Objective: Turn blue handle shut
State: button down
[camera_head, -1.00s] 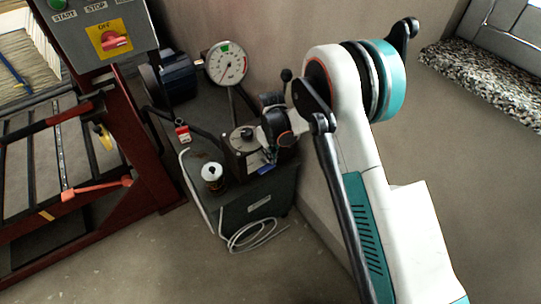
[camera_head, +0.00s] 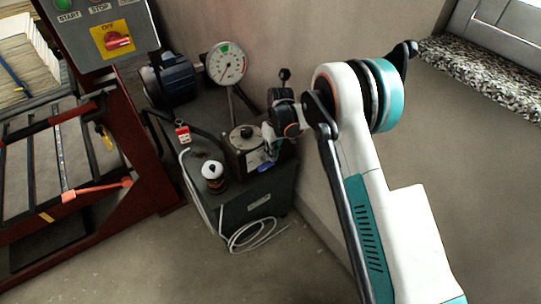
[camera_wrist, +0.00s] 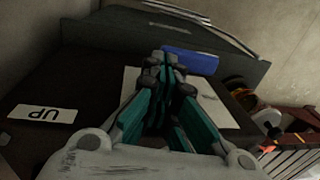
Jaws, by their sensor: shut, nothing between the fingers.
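The blue handle (camera_head: 266,167) is at the lower front of a dark valve block (camera_head: 241,162) on the grey-green power unit (camera_head: 255,205). In the wrist view the blue handle (camera_wrist: 190,62) lies just beyond my fingertips, partly hidden by them. My gripper (camera_wrist: 166,68) is shut with nothing between its teal fingers. Whether the fingertips touch the handle is not clear. In the head view my gripper (camera_head: 268,140) is small, beside the right side of the block, and partly hidden by my wrist.
A pressure gauge (camera_head: 227,63) and dark motor (camera_head: 170,80) stand behind the block. A white-capped filler (camera_head: 213,173) is to its left. A red machine frame (camera_head: 145,150) with a control box (camera_head: 100,30) stands at left. A white cable (camera_head: 255,235) lies in front.

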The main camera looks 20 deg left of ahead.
jog(key=shift+w+d+f+b, duration=0.25)
jog(key=shift+f+b, duration=0.05)
jog(key=shift+f, duration=0.05)
jog(key=shift+w+d+f+b, duration=0.2)
jog(key=shift+f+b, duration=0.1)
jog(key=shift+f, duration=0.25)
jog(key=shift+w+d+f+b, duration=0.1)
jog(key=shift+w+f+b, duration=0.15)
jog(key=shift+f, duration=0.3)
jog(key=shift+r, duration=0.15)
dwell(1.0)
